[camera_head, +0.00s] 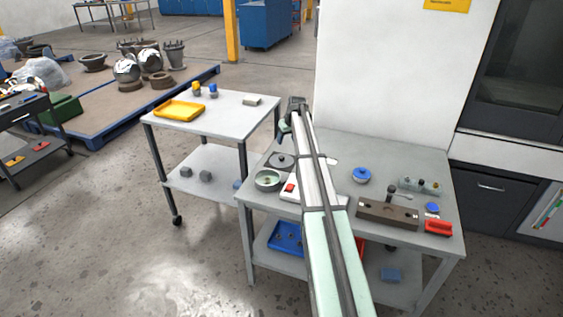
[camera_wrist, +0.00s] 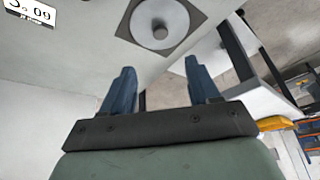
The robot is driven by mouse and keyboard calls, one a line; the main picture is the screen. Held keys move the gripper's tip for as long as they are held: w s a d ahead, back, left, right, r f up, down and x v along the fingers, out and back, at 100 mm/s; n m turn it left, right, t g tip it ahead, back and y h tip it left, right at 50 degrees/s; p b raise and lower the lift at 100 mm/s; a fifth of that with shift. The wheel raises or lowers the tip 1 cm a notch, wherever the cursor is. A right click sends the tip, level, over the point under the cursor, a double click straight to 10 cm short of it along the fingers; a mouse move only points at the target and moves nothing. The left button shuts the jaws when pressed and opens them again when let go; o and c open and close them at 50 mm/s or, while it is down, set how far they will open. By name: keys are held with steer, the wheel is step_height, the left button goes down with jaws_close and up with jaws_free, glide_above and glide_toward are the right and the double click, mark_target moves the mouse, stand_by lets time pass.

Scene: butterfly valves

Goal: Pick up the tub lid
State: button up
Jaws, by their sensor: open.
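A round grey disc with a small central knob, which looks like the tub lid (camera_head: 281,160), lies flat on a dark square mat (camera_head: 268,164) at the workbench's back left. In the wrist view the lid (camera_wrist: 172,22) shows at the top centre, beyond my fingertips. A round, pale green open tub (camera_head: 267,180) stands just in front of the mat. My gripper (camera_wrist: 159,70) is open and empty, its two blue fingers apart. In the head view my gripper (camera_head: 284,131) is above and behind the lid, not touching it.
A blue round item (camera_head: 362,175), a brown block (camera_head: 387,214) and a red item (camera_head: 438,227) lie to the right. A cart with a yellow tray (camera_head: 180,111) stands left, across a gap.

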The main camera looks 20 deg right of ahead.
mark_target(282, 157)
steer(key=x, duration=1.3)
steer(key=shift+f, duration=0.35)
steer(key=shift+c, duration=0.3)
jaws_close()
